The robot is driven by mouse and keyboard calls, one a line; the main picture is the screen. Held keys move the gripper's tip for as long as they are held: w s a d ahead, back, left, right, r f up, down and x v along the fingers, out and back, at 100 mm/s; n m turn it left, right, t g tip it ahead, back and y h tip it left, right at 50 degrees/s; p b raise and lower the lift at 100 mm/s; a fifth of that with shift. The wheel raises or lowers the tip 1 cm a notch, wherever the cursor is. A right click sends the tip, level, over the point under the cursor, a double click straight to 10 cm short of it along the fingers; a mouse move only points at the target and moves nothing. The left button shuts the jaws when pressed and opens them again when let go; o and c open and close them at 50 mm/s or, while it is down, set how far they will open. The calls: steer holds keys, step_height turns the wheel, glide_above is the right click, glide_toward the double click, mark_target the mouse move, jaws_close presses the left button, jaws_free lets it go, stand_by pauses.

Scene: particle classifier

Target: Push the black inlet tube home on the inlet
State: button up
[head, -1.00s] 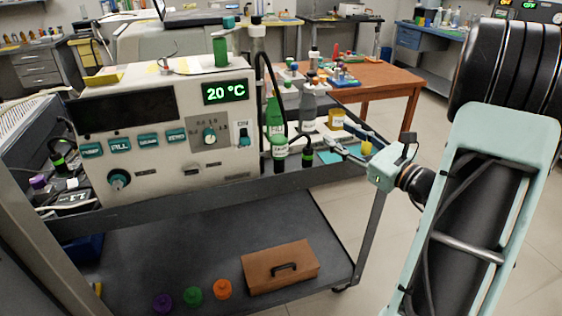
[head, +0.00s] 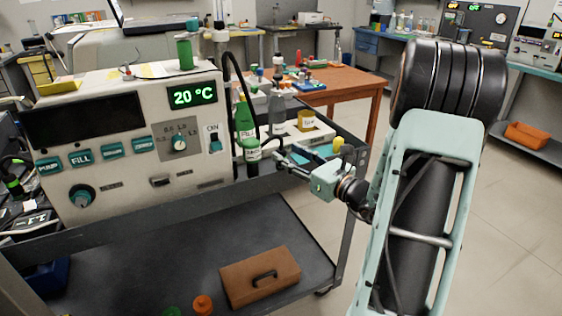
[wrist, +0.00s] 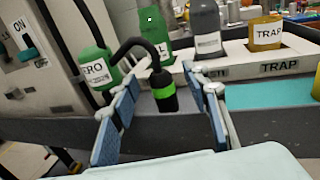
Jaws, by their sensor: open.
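The black inlet tube (head: 238,82) arches from the top of the pale classifier box (head: 120,150) down its right side in the head view. In the wrist view a black hooked tube (wrist: 130,45) bends over into an upright black end piece with a bright green band (wrist: 163,93). My gripper (wrist: 163,88) is open, its two blue-padded fingers on either side of this end piece with gaps at both sides. In the head view my gripper (head: 282,156) is beside the box's right end. I cannot make out the inlet itself or how far the tube is seated.
A green ZERO bottle (wrist: 93,68) stands just left of the left finger. The cart's dark lower shelf (head: 170,262) holds a brown case (head: 260,277).

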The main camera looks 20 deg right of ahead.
mark_target(285, 153)
steer(key=x, duration=0.3)
steer(key=shift+w+a+f+b, duration=0.15)
steer(key=shift+w+f+b, duration=0.05)
steer(key=shift+w+b, duration=0.1)
jaws_close()
steer(key=shift+r, duration=0.1)
